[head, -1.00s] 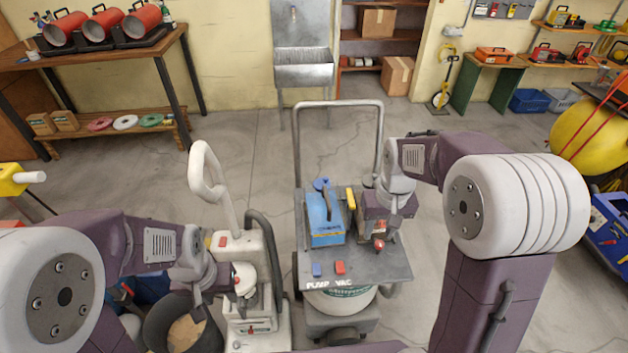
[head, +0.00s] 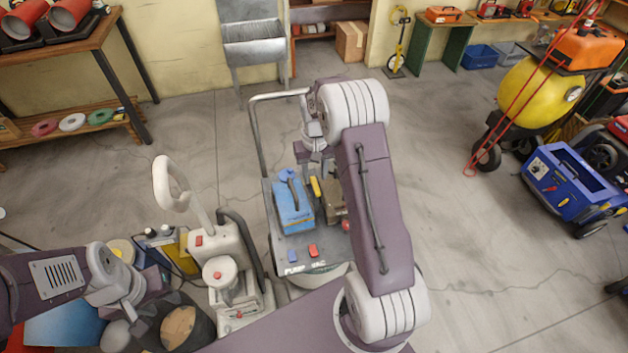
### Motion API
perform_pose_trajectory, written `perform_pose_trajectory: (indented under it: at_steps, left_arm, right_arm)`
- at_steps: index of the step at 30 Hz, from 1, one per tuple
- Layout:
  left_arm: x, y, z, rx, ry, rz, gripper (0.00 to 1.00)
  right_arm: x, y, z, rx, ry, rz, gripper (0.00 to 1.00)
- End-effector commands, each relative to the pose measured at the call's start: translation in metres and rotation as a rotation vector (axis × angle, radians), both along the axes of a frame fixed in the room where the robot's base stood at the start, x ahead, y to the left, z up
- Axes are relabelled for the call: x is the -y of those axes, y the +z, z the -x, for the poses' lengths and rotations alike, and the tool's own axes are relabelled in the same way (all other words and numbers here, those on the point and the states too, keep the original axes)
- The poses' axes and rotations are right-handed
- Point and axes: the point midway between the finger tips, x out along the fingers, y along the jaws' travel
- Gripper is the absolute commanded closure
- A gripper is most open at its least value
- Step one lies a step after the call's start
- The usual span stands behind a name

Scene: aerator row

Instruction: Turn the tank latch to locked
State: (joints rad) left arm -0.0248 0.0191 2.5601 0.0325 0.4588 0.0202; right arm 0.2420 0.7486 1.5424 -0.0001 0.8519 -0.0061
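No part can be made out for certain as the tank latch. A white upright machine (head: 225,250) with a loop handle stands left of centre; it has a round white cap with a red centre (head: 217,275). Right of it is a grey cart (head: 275,240) lettered "PUMP VAC", carrying a blue unit (head: 292,205), a yellow part (head: 315,187), and a blue and a red switch (head: 313,250). My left gripper (head: 150,322) is low at the left, beside the white machine and over a dark bucket; its fingers are unclear. My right gripper (head: 318,157) is above the cart's far side, partly hidden by my arm.
A workbench (head: 75,50) is at the back left, a metal sink (head: 253,45) at the back. A yellow tank (head: 530,95) and blue machine (head: 570,185) stand right. Floor right of the cart is clear.

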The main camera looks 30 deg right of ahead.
Motion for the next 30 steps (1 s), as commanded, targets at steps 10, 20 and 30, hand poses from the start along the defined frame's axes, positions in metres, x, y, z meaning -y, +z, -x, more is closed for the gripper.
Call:
perform_pose_trajectory:
  at_steps: [10,20,30]
  left_arm:
    - [0.0,0.002,0.0,0.0,0.0,0.0,0.61]
    - [0.0,0.002,0.0,0.0,0.0,0.0,0.61]
    - [0.0,0.004,0.0,0.0,0.0,0.0,0.61]
  right_arm:
    - [0.0,-0.038,0.0,0.001,0.0,0.0,0.62]
    - [0.0,-0.038,0.0,0.002,0.0,0.0,1.0]
    - [0.0,-0.037,0.0,0.001,-0.025,0.0,1.0]
